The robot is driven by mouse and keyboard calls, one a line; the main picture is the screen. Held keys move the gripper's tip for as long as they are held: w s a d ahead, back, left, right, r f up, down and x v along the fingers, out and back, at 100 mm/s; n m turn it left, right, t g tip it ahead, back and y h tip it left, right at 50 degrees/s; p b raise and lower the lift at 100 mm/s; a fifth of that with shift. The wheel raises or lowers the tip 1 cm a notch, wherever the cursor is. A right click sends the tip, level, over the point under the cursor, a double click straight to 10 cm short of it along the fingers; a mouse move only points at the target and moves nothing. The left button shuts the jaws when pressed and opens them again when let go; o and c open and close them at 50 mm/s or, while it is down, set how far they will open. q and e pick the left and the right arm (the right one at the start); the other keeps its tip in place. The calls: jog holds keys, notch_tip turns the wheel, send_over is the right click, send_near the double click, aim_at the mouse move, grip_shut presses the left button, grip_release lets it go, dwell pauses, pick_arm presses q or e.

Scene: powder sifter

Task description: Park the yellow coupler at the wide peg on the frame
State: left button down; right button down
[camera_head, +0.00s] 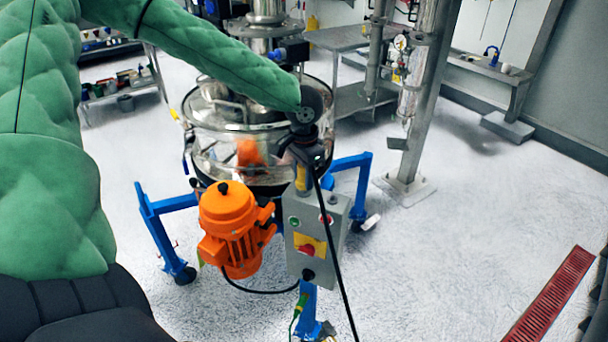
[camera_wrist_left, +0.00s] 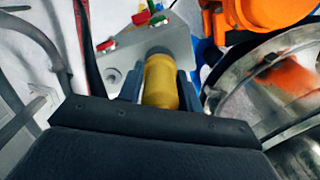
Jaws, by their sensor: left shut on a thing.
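My left gripper (camera_head: 302,168) reaches over the sifter and points down at the top of the grey control box (camera_head: 316,235). It is shut on the yellow coupler (camera_head: 301,180), which shows as a small yellow piece below the jaws. In the left wrist view the yellow coupler (camera_wrist_left: 161,82) sits between the two fingers, its far end close to the grey box (camera_wrist_left: 150,50). A dark round part shows at that end; I cannot tell whether it is the wide peg or whether they touch. My right gripper is not in view.
The round steel sifter (camera_head: 210,120) stands behind the box on a blue wheeled frame (camera_head: 152,212). An orange motor (camera_head: 230,225) is left of the box. A black cable (camera_head: 335,260) hangs in front.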

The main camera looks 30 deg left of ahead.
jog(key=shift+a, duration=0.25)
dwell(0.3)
pick_arm(q)
jog(key=shift+f+b, duration=0.55)
jog(key=shift+f, duration=0.25)
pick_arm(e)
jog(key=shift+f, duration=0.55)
pick_arm(q)
jog(key=c, duration=0.9)
grip_release()
notch_tip(320, 180, up, 6)
jog(key=shift+r+b, duration=0.2)
jog(key=shift+b, duration=0.7)
jog(key=shift+r, duration=0.7)
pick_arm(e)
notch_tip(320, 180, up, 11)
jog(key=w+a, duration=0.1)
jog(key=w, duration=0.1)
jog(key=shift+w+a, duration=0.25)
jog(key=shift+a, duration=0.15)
